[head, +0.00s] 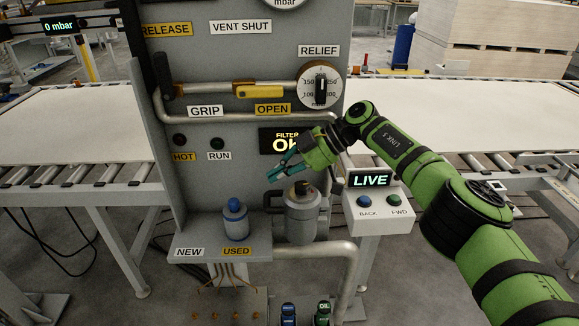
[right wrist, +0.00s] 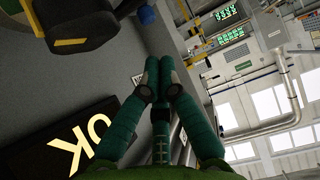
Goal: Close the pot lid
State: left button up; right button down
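The pot (head: 302,216) is a grey metal cylinder on the pipework at the right of the panel's foot. A dark lid piece (head: 301,188) with a brownish edge sits at its top; I cannot tell whether it is turned fully home. In the right wrist view a black round part with a yellow mark (right wrist: 70,42), probably this lid, shows at upper left. My right gripper (head: 270,174) is above and left of the pot top, apart from it, in front of the panel. Its teal fingertips (right wrist: 159,72) lie together with nothing seen between them. My left gripper is out of view.
A blue-topped grey element (head: 235,218) stands on the NEW/USED shelf (head: 218,246). The FILTER OK display (head: 280,141) is behind my right gripper. The LIVE box with BACK and FWD buttons (head: 378,216) is at the right. The yellow valve handle (head: 260,91) is above.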

aim_at(267, 199)
jog(key=shift+h, duration=0.5)
jog(key=shift+w+a+f+b, duration=0.1)
jog(key=shift+a+f+b, duration=0.3)
jog(key=shift+f, duration=0.45)
jog(key=shift+s+a+f+b, duration=0.1)
jog(key=shift+a+f+b, duration=0.1)
jog(key=shift+a+f, duration=0.5)
jog(key=shift+w+a+f+b, duration=0.1)
jog(key=shift+a+f+b, duration=0.2)
jog(key=shift+f, duration=0.65)
